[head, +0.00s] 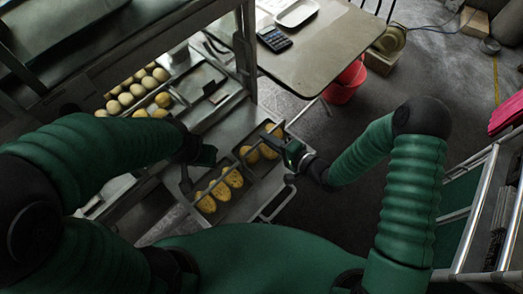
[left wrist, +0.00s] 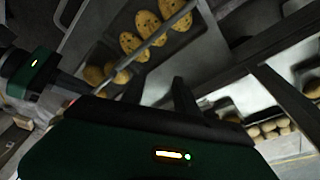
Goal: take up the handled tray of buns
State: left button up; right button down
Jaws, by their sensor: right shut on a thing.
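The handled tray (head: 243,203) of yellow, dark-speckled buns (head: 221,190) sits low in the middle of the head view, in front of the oven; more buns (head: 262,145) show at its far end. My right gripper (head: 284,150) is shut on the tray at its right side; my arm hides the exact contact. My left gripper (head: 197,170) is at the tray's left side, its fingers apart with nothing seen between them. The left wrist view shows the buns (left wrist: 143,30) beyond the open left fingers (left wrist: 160,95).
The oven (head: 246,50) at left has shelves with pale buns (head: 130,88) and a dark tray (head: 200,85). A table (head: 325,45) at the back holds a calculator (head: 274,39) and a white tray (head: 297,12). A red bucket (head: 345,85) stands below. A metal frame (head: 478,210) stands at right.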

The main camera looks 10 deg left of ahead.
jog(key=shift+s+f, duration=0.1)
jog(key=shift+r+p, duration=1.2)
